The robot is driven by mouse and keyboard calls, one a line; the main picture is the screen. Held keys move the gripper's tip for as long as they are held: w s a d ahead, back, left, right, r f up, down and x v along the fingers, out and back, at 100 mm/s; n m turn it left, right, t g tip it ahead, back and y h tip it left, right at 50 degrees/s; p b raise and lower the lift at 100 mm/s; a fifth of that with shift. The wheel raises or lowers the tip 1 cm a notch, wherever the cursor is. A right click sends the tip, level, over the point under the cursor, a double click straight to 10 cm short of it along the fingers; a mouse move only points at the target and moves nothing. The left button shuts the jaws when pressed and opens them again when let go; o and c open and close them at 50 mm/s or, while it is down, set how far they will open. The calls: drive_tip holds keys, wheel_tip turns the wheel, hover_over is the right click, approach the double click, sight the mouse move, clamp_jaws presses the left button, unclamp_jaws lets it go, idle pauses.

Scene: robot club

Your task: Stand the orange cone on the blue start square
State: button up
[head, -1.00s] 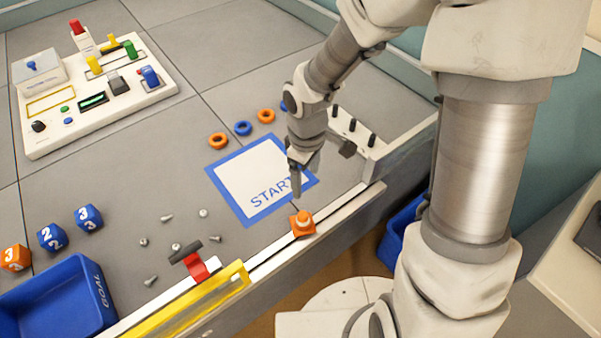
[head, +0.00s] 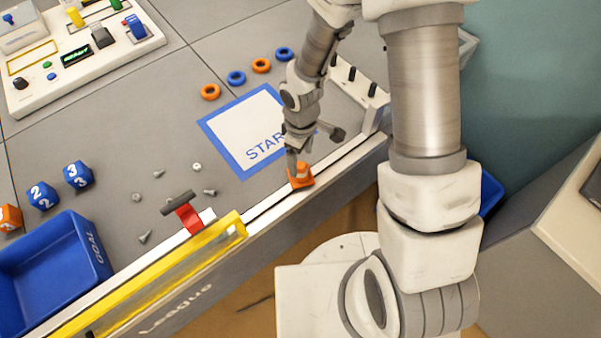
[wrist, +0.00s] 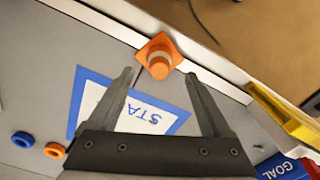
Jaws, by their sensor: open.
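The blue-bordered start square (head: 232,128) lies flat on the grey table, just behind and left of the cone. It is empty, and my arm hides its right part. My gripper (head: 293,164) points down close beside the cone. In the wrist view, my gripper (wrist: 159,76) is open, and the cone (wrist: 160,57) shows just beyond and between its fingertips, not gripped. The start square (wrist: 92,98) lies partly behind the fingers there.
A yellow barrier (head: 215,240) and a red clip (head: 187,218) sit on the edge left of the cone. A blue goal bin (head: 100,250) and numbered blocks (head: 78,174) are farther left. Rings (head: 236,78) lie behind the square; loose screws (head: 145,237) lie left of it.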

sight(300, 165)
wheel_tip(300, 165, down, 4)
drive_tip(key=shift+w+a+f+b, duration=0.1)
drive_tip(key=shift+f+b, duration=0.15)
drive_tip(key=shift+b, duration=0.4)
clamp_jaws()
